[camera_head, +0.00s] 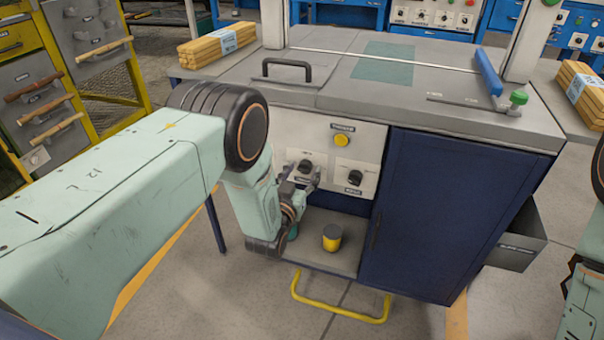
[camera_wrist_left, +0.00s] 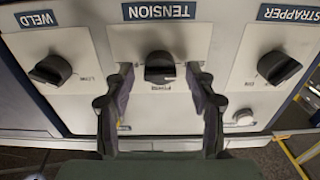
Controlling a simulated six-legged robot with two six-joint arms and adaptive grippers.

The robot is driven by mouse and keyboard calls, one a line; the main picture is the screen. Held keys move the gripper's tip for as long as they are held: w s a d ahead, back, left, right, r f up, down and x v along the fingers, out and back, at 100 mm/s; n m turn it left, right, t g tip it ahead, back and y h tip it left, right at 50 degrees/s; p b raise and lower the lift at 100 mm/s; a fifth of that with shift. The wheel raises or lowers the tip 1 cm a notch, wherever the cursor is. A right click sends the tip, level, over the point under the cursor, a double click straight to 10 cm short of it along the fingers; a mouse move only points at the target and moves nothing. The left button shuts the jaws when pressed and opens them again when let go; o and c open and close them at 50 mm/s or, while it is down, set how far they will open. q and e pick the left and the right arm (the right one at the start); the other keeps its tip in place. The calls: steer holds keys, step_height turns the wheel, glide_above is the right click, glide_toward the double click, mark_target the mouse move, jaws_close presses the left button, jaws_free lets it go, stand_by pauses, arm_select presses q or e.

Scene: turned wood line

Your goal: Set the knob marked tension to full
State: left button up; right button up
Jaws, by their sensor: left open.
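The tension knob (camera_wrist_left: 160,68) is black and sits on a pale plate under the TENSION label (camera_wrist_left: 159,11) in the left wrist view. My left gripper (camera_wrist_left: 162,80) is open, with one finger on each side of this knob; I cannot tell whether either finger touches it. In the head view my left gripper (camera_head: 305,177) reaches the front panel at a black knob (camera_head: 306,166). The setting of the knob is too small to read. My right gripper is out of view.
The WELD knob (camera_wrist_left: 50,69) and STRAPPER knob (camera_wrist_left: 278,67) flank the tension knob. A yellow button (camera_head: 341,140) sits on the panel. A yellow and black cylinder (camera_head: 332,237) stands on the shelf below. A yellow rail (camera_head: 340,309) projects low in front.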

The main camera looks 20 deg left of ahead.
arm_select(q)
steer(key=c, duration=1.2)
steer(key=shift+o, duration=0.2)
